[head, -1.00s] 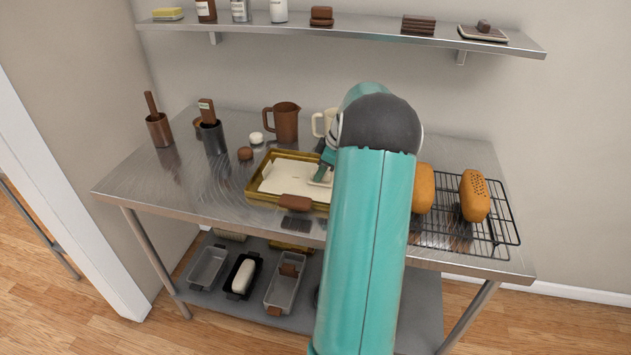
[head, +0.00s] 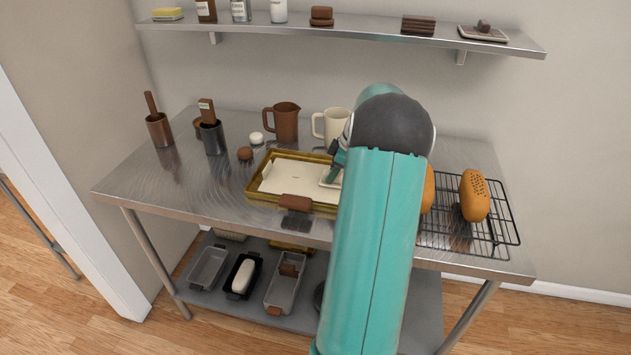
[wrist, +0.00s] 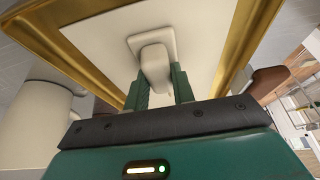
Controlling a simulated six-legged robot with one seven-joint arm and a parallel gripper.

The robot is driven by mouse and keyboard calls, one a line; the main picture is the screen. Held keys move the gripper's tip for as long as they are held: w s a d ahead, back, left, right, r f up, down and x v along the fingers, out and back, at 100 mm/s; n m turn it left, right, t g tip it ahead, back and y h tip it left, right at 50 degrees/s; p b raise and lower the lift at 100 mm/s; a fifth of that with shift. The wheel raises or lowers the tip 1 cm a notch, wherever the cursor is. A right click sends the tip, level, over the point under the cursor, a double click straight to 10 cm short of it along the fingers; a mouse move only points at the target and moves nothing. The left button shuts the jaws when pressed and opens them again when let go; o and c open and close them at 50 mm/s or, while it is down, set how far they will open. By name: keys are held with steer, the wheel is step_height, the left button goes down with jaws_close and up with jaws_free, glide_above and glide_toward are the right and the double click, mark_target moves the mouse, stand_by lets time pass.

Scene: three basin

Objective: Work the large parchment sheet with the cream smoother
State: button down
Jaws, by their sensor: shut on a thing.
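The large parchment sheet (head: 292,179) is cream white and lies in a gold-rimmed tray (head: 250,194) on the steel table. The cream smoother (wrist: 154,62) has a flat square plate and a block handle. My gripper (wrist: 163,84) is shut on that handle in the wrist view. The plate is over the sheet and looks flat against it. In the head view the smoother (head: 330,178) is at the right part of the sheet. My arm hides the tray's right end.
A brown-handled scraper (head: 296,204) lies at the tray's front edge. A cream mug (head: 331,124) and brown jug (head: 285,122) stand behind the tray. A wire rack (head: 497,232) with loaves (head: 474,196) is at right. The table's left front is clear.

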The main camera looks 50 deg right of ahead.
steer(key=shift+s+d+f, duration=0.1)
steer(key=shift+s+d, duration=0.05)
steer(key=shift+s, duration=0.3)
steer(key=shift+s+d, duration=0.25)
steer(key=shift+s, duration=0.45)
steer(key=shift+w, duration=0.2)
steer(key=shift+w+a, duration=0.3)
steer(key=shift+w, duration=0.35)
steer(key=shift+w+a, duration=0.3)
steer(key=shift+w, duration=0.35)
steer(key=shift+w+a, duration=0.3)
steer(key=shift+w, duration=0.35)
steer(key=shift+w+a, duration=0.3)
steer(key=shift+w, duration=0.4)
steer(key=shift+w+a, duration=0.3)
steer(key=shift+w, duration=0.4)
steer(key=shift+w+a, duration=0.3)
steer(key=shift+w, duration=0.4)
